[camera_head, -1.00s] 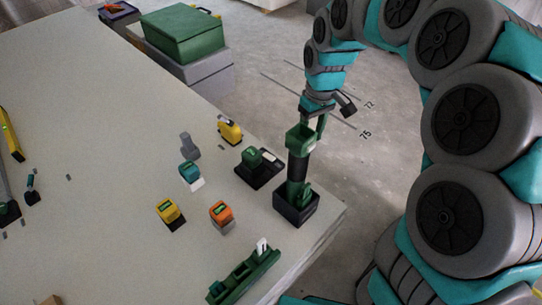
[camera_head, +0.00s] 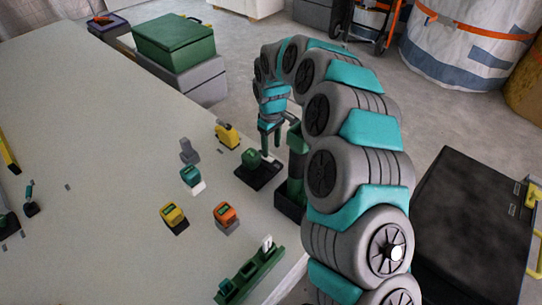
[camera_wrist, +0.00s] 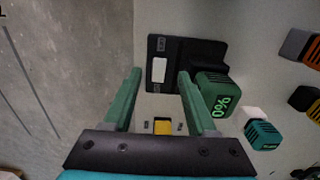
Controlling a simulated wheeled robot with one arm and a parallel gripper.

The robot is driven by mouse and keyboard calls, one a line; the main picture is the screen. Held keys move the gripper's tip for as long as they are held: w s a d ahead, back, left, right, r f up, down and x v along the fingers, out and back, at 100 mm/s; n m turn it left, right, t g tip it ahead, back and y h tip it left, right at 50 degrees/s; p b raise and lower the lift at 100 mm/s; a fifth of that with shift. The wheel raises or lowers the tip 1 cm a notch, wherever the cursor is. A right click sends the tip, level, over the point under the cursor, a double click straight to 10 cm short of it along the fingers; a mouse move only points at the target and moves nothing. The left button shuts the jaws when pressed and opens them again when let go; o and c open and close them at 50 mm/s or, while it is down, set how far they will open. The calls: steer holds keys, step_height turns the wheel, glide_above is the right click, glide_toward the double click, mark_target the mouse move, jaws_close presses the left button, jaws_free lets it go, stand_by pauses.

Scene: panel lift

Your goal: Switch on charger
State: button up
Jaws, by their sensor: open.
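The charger (camera_head: 256,177) is a dark flat unit near the table edge with a green battery (camera_head: 251,158) on it. In the wrist view the charger (camera_wrist: 190,50) lies just beyond my fingertips, with a white rectangle (camera_wrist: 159,70) on its face; I cannot tell whether this is a switch. My gripper (camera_head: 271,148) points down over the charger's far right side. In the wrist view my gripper (camera_wrist: 157,78) is open and empty, its fingers either side of the white rectangle.
A tall green tool (camera_head: 293,165) stands right of the charger, partly behind my arm. A green rack (camera_head: 250,272) lies in front. The table's left-middle is mostly clear.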

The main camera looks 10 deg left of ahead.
mark_target(272, 160)
step_height(272, 160, down, 5)
steer(key=shift+f, duration=0.15)
steer(key=shift+c, duration=0.4)
jaws_close()
